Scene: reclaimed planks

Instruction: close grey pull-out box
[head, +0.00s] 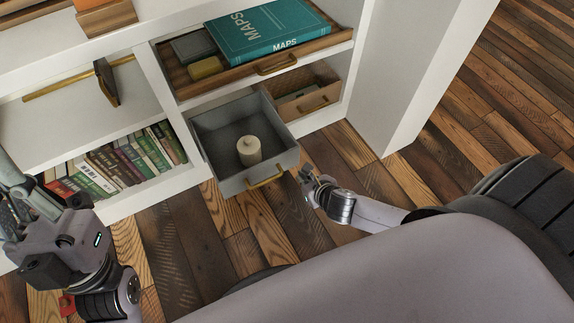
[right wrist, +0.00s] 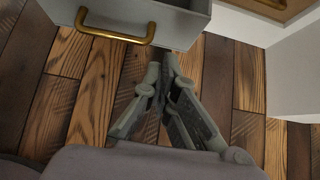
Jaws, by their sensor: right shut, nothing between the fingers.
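The grey pull-out box (head: 223,178) is pulled well out of the white shelf unit, with a cream candle-like object (head: 249,151) standing inside. Its brass handle (head: 266,179) is on the front panel. In the right wrist view the box front (right wrist: 178,20) and handle (right wrist: 115,32) show at the top. My right gripper (head: 304,176) is just off the right end of the box front, shut and empty. In the right wrist view its fingertips (right wrist: 165,56) meet just below the front's lower right edge; contact is unclear. My left gripper (head: 16,190) is at the left edge, its fingers partly hidden.
A wooden tray (head: 225,79) with a teal MAPS book (head: 268,40) sits above the box. A wooden drawer (head: 307,101) is beside it on the right. Several books (head: 117,165) stand on the left shelf. Plank floor (head: 190,245) is open in front.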

